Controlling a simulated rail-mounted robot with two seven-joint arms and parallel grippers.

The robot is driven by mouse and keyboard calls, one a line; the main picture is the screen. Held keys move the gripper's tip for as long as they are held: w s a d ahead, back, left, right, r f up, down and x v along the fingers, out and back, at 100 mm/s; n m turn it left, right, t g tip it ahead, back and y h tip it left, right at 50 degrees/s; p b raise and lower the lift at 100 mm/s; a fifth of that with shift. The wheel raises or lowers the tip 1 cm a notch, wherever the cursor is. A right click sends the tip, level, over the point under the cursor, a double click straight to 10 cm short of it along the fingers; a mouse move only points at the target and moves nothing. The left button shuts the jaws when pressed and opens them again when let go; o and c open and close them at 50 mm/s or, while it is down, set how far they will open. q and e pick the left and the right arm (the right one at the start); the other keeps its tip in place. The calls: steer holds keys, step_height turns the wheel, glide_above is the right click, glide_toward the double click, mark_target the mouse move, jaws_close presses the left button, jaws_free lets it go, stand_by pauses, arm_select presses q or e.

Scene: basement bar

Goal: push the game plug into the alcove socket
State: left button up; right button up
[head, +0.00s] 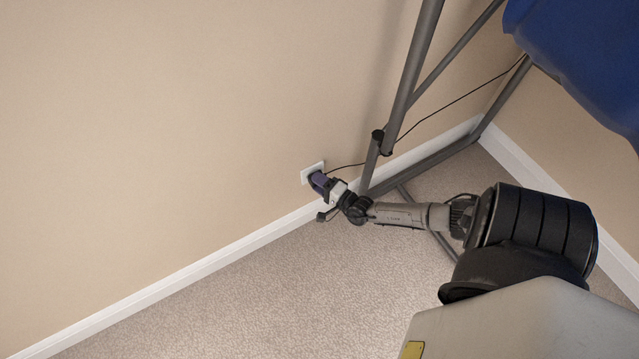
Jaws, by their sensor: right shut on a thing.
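The alcove socket is a white plate (311,173) low on the beige wall, just above the baseboard. The gripper covers part of both, so I cannot tell how deep the plug sits. A thin black cable (440,107) runs from beside the plug up to the right along the wall. My left gripper is not in view.
A grey metal frame (412,75) stands close to the right of the socket, with bars near my arm. A blue thing (580,55) hangs at the upper right. White baseboard (190,269) edges the carpet (240,305). The carpet at lower left is clear.

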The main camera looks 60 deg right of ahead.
steer(key=shift+w+d, duration=0.1)
steer(key=shift+w, duration=0.05)
steer(key=o, duration=1)
steer(key=shift+c, duration=0.2)
steer(key=s+a+p, duration=0.2)
steer(key=s+p, duration=0.3)
steer(key=s, duration=0.8)
steer(key=shift+s+a, duration=0.2)
steer(key=shift+s, duration=0.1)
